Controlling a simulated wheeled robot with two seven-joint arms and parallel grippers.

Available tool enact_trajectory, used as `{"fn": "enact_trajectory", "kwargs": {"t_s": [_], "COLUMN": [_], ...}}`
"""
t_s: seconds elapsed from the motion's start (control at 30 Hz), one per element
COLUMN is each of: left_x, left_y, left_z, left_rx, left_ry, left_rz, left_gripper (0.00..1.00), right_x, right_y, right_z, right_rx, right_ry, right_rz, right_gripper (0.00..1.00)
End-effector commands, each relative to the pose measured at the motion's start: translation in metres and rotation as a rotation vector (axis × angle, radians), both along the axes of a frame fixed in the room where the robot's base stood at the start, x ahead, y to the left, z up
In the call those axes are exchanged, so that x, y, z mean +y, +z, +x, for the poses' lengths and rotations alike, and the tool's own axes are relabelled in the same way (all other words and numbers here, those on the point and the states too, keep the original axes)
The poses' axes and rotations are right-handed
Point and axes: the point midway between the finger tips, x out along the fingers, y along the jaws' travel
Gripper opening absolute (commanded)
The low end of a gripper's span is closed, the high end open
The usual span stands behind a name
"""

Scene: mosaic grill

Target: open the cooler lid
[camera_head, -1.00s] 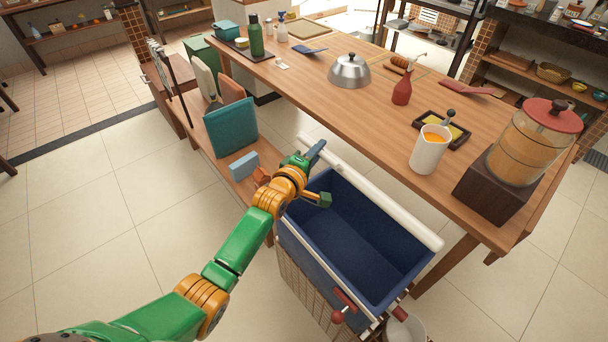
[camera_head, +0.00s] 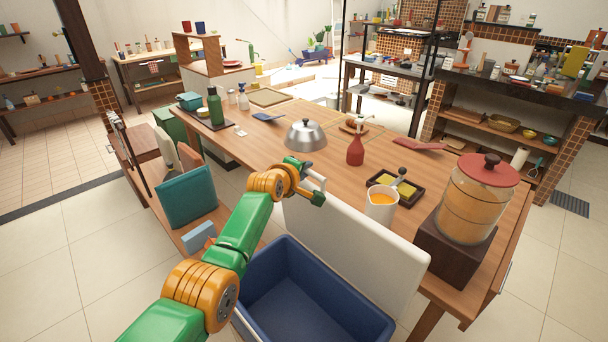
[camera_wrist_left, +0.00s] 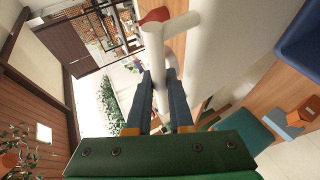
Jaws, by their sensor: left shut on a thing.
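The cooler is a blue open-topped box (camera_head: 310,290) at the bottom centre of the head view. Its white lid (camera_head: 365,245) stands raised along the far edge, close to the table, with its broad face showing. My left gripper (camera_head: 317,190) is at the lid's upper left corner. It is shut on the white lid handle (camera_head: 318,180). In the left wrist view, the dark fingers (camera_wrist_left: 164,82) reach to the white handle (camera_wrist_left: 180,27), and part of the handle is hidden behind them. My right gripper is not in view.
A wooden table (camera_head: 265,158) stands just behind the lid. A cup of orange liquid (camera_head: 381,205), a drink dispenser (camera_head: 476,203) and a red bottle (camera_head: 355,150) stand on it. Chopping boards (camera_head: 188,197) stand left of my arm. The floor at left is open.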

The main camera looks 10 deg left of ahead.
Motion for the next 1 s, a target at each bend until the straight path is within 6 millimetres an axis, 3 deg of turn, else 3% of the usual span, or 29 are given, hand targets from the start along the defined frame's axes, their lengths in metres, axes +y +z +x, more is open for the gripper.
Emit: {"fn": "enact_trajectory", "kwargs": {"t_s": [0.47,0.5,0.6,1.0], "left_x": [-0.0003,-0.0003,-0.0002,0.0003], "left_y": [-0.0008,-0.0008,-0.0007,0.0043], "left_z": [0.0008,0.0008,0.0008,-0.0035], "left_rx": [0.01,0.01,0.009,0.009], "left_ry": [0.0,0.0,0.0,-0.002], "left_rz": [0.007,0.007,0.007,0.006], "left_gripper": [0.0,0.25,0.5,0.5], "right_x": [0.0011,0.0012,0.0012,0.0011], "right_y": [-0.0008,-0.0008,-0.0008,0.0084], "right_z": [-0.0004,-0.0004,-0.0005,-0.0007], "right_rx": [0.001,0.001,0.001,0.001], "right_ry": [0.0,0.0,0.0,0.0], "right_rz": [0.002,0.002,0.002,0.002], "right_gripper": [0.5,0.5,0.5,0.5]}}
